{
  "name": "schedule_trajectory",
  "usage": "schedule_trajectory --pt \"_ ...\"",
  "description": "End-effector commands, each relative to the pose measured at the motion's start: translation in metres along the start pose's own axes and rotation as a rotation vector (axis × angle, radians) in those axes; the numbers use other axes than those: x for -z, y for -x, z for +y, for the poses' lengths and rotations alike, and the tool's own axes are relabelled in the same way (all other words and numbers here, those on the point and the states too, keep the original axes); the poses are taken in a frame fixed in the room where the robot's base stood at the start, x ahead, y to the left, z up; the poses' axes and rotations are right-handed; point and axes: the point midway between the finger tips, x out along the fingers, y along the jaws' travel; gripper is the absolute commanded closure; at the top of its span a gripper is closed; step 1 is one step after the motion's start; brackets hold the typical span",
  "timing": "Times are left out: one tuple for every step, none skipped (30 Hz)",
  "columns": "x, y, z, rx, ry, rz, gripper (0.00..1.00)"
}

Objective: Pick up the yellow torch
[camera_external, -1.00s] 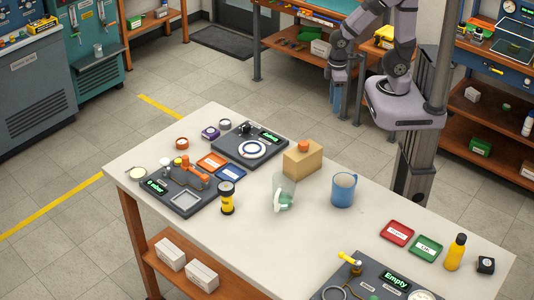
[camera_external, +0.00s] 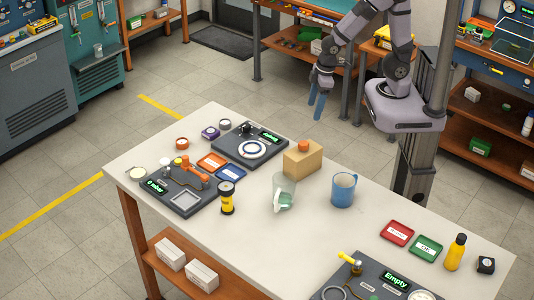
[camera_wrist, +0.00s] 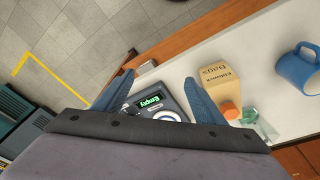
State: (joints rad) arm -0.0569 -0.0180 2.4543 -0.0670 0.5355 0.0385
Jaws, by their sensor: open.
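The yellow torch (camera_external: 227,198), a short yellow cylinder with black ends, stands upright on the near left part of the white bench in the external view. I do not see it in the wrist view. My gripper (camera_external: 319,104) is open and empty, in the air beyond the back edge of the bench, well away from the torch. In the wrist view my gripper (camera_wrist: 159,78) has its two blue fingers spread, with a dark station's green "Empty" display between them.
Beside the torch is a dark panel with an orange lever (camera_external: 194,175). To its right are a clear jug (camera_external: 284,192), a beige box (camera_external: 303,160) and a blue mug (camera_external: 343,189). A yellow bottle (camera_external: 455,253) stands far right. The middle front of the bench (camera_external: 265,240) is clear.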

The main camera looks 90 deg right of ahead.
Motion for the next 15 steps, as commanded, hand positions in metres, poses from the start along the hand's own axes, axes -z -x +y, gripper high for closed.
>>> schedule_trajectory --pt "0.027 -0.017 -0.007 -0.003 0.033 0.06 0.35" --pt "0.045 -0.024 -0.012 -0.004 0.054 0.104 0.35" --pt "0.072 -0.033 -0.021 -0.001 0.082 0.17 0.35" --pt "0.092 -0.04 -0.029 0.004 0.105 0.222 0.35" --pt "0.113 -0.047 -0.039 0.012 0.13 0.275 0.35" --pt "0.14 -0.054 -0.055 0.027 0.165 0.347 0.35" --pt "0.159 -0.06 -0.068 0.042 0.189 0.402 0.35" --pt "0.177 -0.065 -0.083 0.06 0.215 0.456 0.35" --pt "0.2 -0.07 -0.104 0.087 0.248 0.527 0.35" --pt "0.215 -0.074 -0.12 0.11 0.273 0.576 0.35" --pt "0.228 -0.077 -0.137 0.136 0.296 0.625 0.35" --pt "0.243 -0.08 -0.159 0.171 0.325 0.684 0.35" --pt "0.252 -0.082 -0.175 0.198 0.348 0.727 0.35" --pt "0.26 -0.084 -0.191 0.226 0.365 0.765 0.35" --pt "0.268 -0.085 -0.21 0.261 0.39 0.811 0.35"
